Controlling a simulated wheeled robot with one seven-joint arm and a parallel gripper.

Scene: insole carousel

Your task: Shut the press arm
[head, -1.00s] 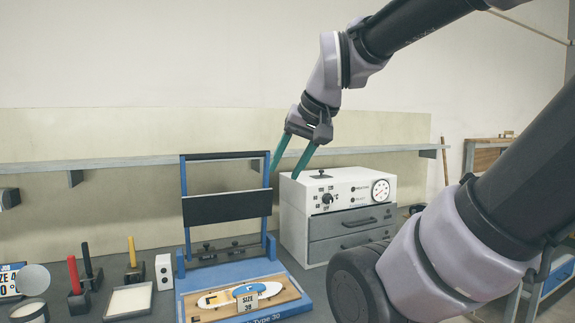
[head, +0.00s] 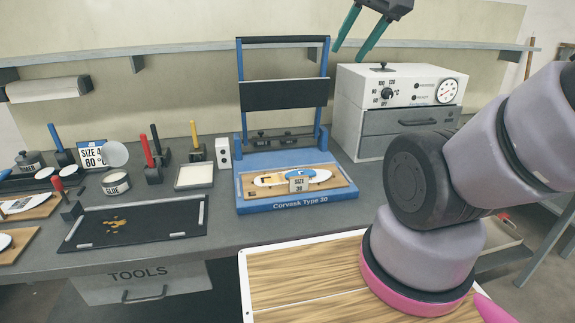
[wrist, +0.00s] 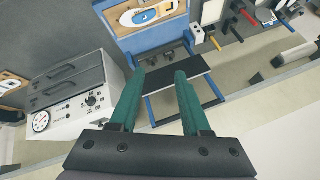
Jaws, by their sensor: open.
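The blue press (head: 298,201) stands on the workbench, marked "Corvask Type 30". Its press arm, a blue frame with a dark plate (head: 284,94) and a dark top bar (head: 282,40), is raised upright at the back. A white and blue insole with a "SIZE 39" tag lies on the wooden board (head: 340,190) in the press base. My gripper (head: 357,45) is open and empty, above and right of the press arm, apart from it in the head view. In the wrist view the green fingers (wrist: 160,82) are spread, with the dark plate (wrist: 180,84) beyond them.
A white control box (head: 402,85) with a gauge and grey drawers stands right of the press. A shelf (head: 200,52) runs along the wall behind. Glue pot (head: 116,182), white tray (head: 194,177) and black mat (head: 135,222) lie to the left.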

